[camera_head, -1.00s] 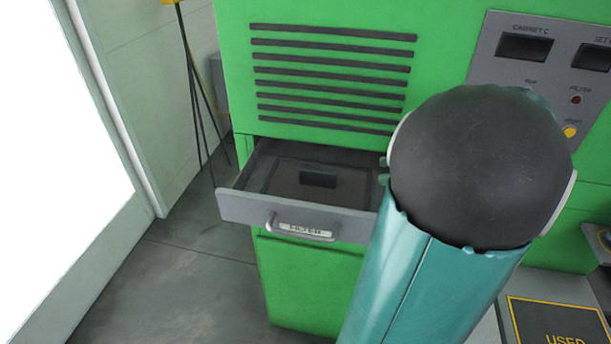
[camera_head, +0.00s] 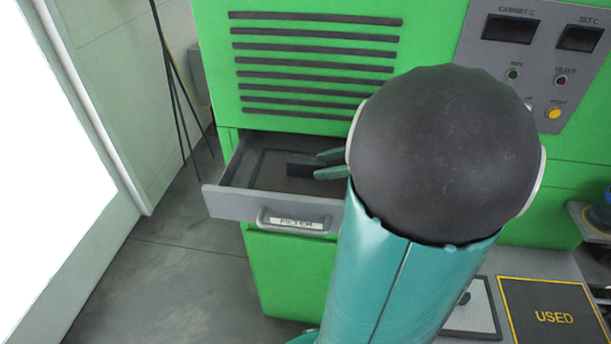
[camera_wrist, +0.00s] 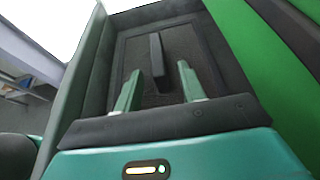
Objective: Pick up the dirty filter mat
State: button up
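The dirty filter mat (camera_head: 266,178) is a dark grey flat panel with a raised black block as a handle (camera_head: 300,167). It lies in the pulled-out drawer marked FILTER (camera_head: 232,203). In the wrist view the mat (camera_wrist: 190,50) fills the drawer floor, and its handle (camera_wrist: 156,60) stands up ahead of my fingertips. My gripper (camera_head: 322,164) is open, with its green fingers at the right end of the handle. In the wrist view my gripper (camera_wrist: 158,75) has its two fingers apart, with the handle roughly between their tips; contact cannot be told. My arm hides the drawer's right part.
The green cabinet (camera_head: 285,275) with vent slots stands behind and below the drawer. A panel with displays and lamps (camera_head: 540,65) is at the upper right.

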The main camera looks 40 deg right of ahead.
aim_at(313, 167)
jog(key=x, duration=0.3)
jog(key=shift+w+a+f, duration=0.1)
jog(key=shift+w+a, duration=0.1)
jog(key=shift+a, duration=0.05)
jog(key=shift+c, duration=0.4)
grip_shut()
